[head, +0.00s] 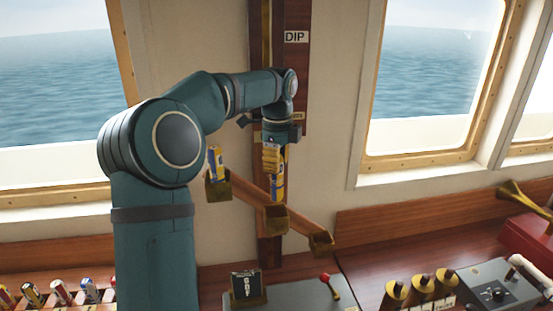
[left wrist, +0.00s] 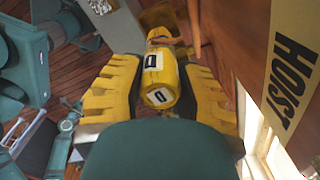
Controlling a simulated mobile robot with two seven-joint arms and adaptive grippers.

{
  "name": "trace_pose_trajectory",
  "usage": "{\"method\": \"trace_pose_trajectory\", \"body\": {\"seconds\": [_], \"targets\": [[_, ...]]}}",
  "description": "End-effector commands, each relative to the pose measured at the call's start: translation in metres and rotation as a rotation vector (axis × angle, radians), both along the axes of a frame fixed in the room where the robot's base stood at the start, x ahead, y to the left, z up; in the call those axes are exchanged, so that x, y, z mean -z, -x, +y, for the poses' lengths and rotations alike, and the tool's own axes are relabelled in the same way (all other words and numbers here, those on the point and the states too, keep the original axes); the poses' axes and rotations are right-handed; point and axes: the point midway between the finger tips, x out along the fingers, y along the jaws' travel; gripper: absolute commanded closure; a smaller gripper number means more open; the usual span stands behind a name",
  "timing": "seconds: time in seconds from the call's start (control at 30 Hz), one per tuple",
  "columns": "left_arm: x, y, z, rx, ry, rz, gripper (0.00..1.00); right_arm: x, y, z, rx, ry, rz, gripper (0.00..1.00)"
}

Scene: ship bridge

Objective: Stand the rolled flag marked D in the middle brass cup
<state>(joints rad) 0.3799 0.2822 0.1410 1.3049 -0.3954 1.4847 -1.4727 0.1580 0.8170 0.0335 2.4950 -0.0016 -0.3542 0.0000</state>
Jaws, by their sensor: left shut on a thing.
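My left gripper (head: 272,158) is shut on a rolled flag (head: 279,188), yellow with blue and white, held upright. In the left wrist view the flag (left wrist: 157,62) sits between the yellow fingers of the gripper (left wrist: 160,75), and its white label reads D. The flag's lower end is at the rim of the middle brass cup (head: 275,220); I cannot tell whether it is inside. The left brass cup (head: 217,189) holds another rolled flag (head: 215,161). The right brass cup (head: 321,244) looks empty. My right gripper is not in view.
The cups sit on a slanted wooden bar (head: 245,190) before a dark post (head: 296,75) with a DIP label. Several rolled flags (head: 61,291) stand at lower left.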

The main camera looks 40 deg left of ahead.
Motion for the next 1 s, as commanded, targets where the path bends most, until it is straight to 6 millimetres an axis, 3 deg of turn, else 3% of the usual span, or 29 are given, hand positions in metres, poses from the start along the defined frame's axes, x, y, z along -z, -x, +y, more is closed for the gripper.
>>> {"method": "trace_pose_trajectory", "body": {"seconds": [0.17,0.43,1.0], "targets": [[0.014,0.001,0.000,-0.001,0.001,0.002,1.00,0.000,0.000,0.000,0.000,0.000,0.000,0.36],[0.038,0.000,0.000,-0.001,0.000,0.000,1.00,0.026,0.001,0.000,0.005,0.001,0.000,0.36],[0.080,0.000,0.000,0.000,0.000,0.001,1.00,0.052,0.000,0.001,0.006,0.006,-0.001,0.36]]}}
